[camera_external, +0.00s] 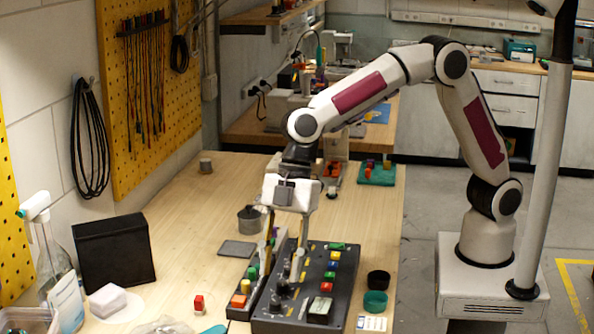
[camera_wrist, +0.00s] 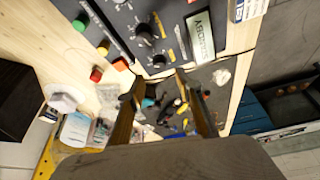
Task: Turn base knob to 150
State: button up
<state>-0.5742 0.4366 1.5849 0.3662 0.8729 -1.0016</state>
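A dark control panel (camera_external: 338,275) lies on the wooden bench, with colored buttons and black knobs. One black knob (camera_external: 282,287) is near its front left; I cannot read which knob is the base one or its setting. In the wrist view a black knob (camera_wrist: 143,34) with pale dial marks sits on the panel (camera_wrist: 170,12), beyond the fingertips. My gripper (camera_external: 281,268) points down over the panel's left part. In the wrist view my gripper (camera_wrist: 160,78) is open, with nothing seen between its fingers. Contact with the panel cannot be told.
A narrow strip with green, yellow and red buttons (camera_external: 240,300) adjoins the panel's left. A grey cup (camera_external: 249,218) and a flat grey pad (camera_external: 237,250) lie behind it. Black and green round cups (camera_external: 376,301) stand at right. A black box (camera_external: 114,252) is at left.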

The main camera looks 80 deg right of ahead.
aim_at(275, 301)
jog(key=shift+x, duration=3.2)
grip_shut()
